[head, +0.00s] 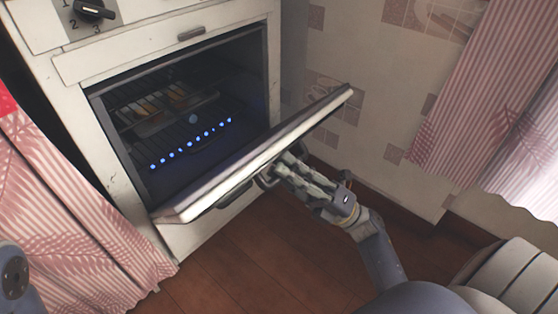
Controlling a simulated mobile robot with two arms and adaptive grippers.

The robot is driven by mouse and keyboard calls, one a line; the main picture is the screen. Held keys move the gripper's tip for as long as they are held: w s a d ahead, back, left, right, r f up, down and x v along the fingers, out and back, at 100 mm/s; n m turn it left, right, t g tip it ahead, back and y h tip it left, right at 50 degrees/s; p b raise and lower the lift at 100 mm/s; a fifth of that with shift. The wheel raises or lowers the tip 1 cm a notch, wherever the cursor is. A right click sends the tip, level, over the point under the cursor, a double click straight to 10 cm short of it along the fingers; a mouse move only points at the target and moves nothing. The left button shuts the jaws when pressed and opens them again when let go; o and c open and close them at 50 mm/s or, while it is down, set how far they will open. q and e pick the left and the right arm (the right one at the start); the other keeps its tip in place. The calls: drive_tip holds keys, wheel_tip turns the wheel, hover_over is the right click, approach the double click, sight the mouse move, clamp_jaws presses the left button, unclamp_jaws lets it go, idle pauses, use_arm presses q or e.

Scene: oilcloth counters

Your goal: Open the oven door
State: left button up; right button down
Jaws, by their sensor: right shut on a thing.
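The white oven (65,64) stands at the left of the head view. Its door (187,207) is tilted outward, hinged low, and the cavity shows above it. My right gripper (272,176) is at the outer face of the door, shut on the dark door handle (235,193). Part of the handle is hidden by the gripper. Inside the oven are wire racks, a tray with food (160,108) and a row of blue flames (190,143). My left gripper is out of view; only a piece of my left arm shows at the lower left edge.
A pink patterned curtain (65,205) hangs left of the oven. Another pink curtain (465,100) hangs at the right by the tiled wall (350,60). The wooden floor (262,262) in front of the oven is clear. A black knob (93,10) is on the oven's upper panel.

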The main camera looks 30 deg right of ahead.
drive_tip(key=shift+s+d+f, duration=0.2)
drive_tip(key=shift+s+f, duration=0.3)
drive_tip(key=shift+f, duration=0.35)
drive_tip(key=c, duration=1.6)
unclamp_jaws()
drive_tip(key=shift+o, duration=0.2)
